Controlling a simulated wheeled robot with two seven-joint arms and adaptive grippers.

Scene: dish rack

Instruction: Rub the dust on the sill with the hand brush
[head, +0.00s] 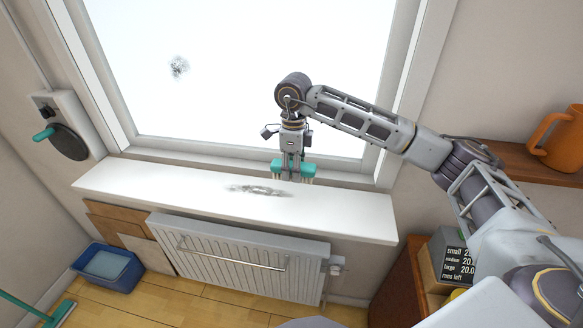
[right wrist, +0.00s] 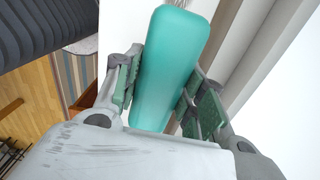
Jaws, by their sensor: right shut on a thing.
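The white window sill (head: 150,182) runs below the window. A grey smudge of dust (head: 257,190) lies on its middle. My right gripper (head: 292,165) is shut on the teal hand brush (head: 307,171) and points down at the sill, just right of the dust. The brush's pale bristles are at or just above the sill; I cannot tell whether they touch it. My left gripper is not in view.
The window pane (head: 240,60) behind has a dark smudge (head: 179,66). A radiator (head: 240,255) hangs below the sill. A blue tub (head: 107,267) stands on the floor at left. An orange mug (head: 560,138) is on a wooden shelf at right. The sill's left part is clear.

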